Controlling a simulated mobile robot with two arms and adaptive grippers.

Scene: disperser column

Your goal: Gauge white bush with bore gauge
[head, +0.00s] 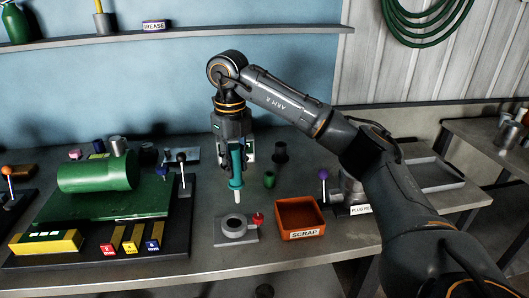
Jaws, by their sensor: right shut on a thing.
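My right gripper (236,158) points down and is shut on a teal tool with a white tip, which looks like the bore gauge (236,172). It hangs upright above the bench. Below its tip is a pale grey ring (234,226) on a flat grey block with a red knob (257,219). The tip is apart from the ring and above it in the picture. I cannot tell whether a white bush sits inside the ring. My left gripper is not in view.
An orange SCRAP bin (299,219) stands right of the grey block. A green machine with a cylinder (97,172) fills the left. A small green cup (269,179), a black piece (280,152) and a purple-knobbed lever (323,175) stand behind. A grey tray (440,175) is at right.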

